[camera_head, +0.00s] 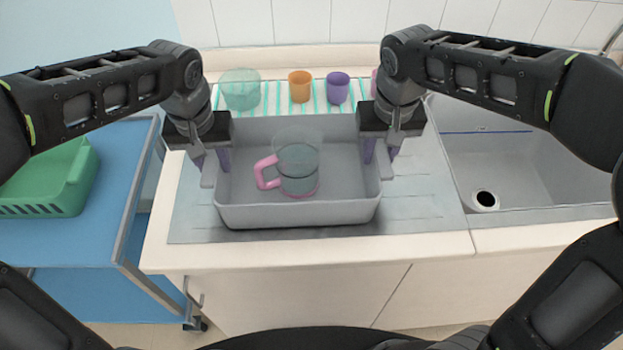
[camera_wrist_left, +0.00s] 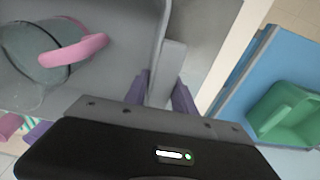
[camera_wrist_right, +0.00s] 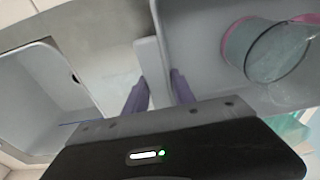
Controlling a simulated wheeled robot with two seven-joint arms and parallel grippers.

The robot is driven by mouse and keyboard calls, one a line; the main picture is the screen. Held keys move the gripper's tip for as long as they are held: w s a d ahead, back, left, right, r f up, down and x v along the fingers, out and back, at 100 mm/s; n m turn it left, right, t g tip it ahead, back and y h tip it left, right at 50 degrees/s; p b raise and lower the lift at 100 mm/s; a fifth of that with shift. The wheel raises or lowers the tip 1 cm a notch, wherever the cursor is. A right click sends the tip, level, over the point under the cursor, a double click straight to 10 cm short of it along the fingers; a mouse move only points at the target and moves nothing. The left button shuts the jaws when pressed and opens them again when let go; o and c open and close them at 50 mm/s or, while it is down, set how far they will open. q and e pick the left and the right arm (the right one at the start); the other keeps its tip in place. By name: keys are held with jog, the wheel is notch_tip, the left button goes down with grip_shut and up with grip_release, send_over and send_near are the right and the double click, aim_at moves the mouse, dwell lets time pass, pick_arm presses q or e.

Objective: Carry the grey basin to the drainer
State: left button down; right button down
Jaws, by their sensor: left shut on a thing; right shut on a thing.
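The grey basin (camera_head: 300,214) is level over the grooved grey drainer (camera_head: 428,195) left of the sink. I cannot tell whether its bottom touches the drainer. Inside the basin stands a clear jug (camera_head: 298,166) with a pink handle. My left gripper (camera_head: 209,166) is shut on the grip at the basin's left end, also seen in the left wrist view (camera_wrist_left: 172,75). My right gripper (camera_head: 382,154) is shut on the grip at the right end, also seen in the right wrist view (camera_wrist_right: 151,62).
Behind the basin, a striped mat (camera_head: 271,104) holds a green clear bowl (camera_head: 240,90), an orange cup (camera_head: 300,87) and a purple cup (camera_head: 338,88). The empty sink (camera_head: 535,170) is at right. A blue trolley (camera_head: 60,241) with a green crate (camera_head: 72,182) stands at left.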

pick_arm(q)
jog(key=c, duration=1)
grip_release()
jog(key=shift+c, duration=0.2)
pick_arm(e)
jog(key=c, duration=1)
grip_release()
jog(key=shift+f, duration=0.1)
jog(key=shift+c, duration=0.2)
pick_arm(q)
notch_tip(320, 180, up, 12)
jog(key=s, duration=0.1)
jog(key=shift+s, duration=0.2)
jog(key=shift+f, duration=0.1)
pick_arm(e)
notch_tip(320, 180, up, 12)
jog(key=s, duration=0.1)
jog(key=shift+s, duration=0.25)
pick_arm(q)
jog(key=shift+s, duration=0.1)
pick_arm(e)
jog(key=shift+f, duration=0.1)
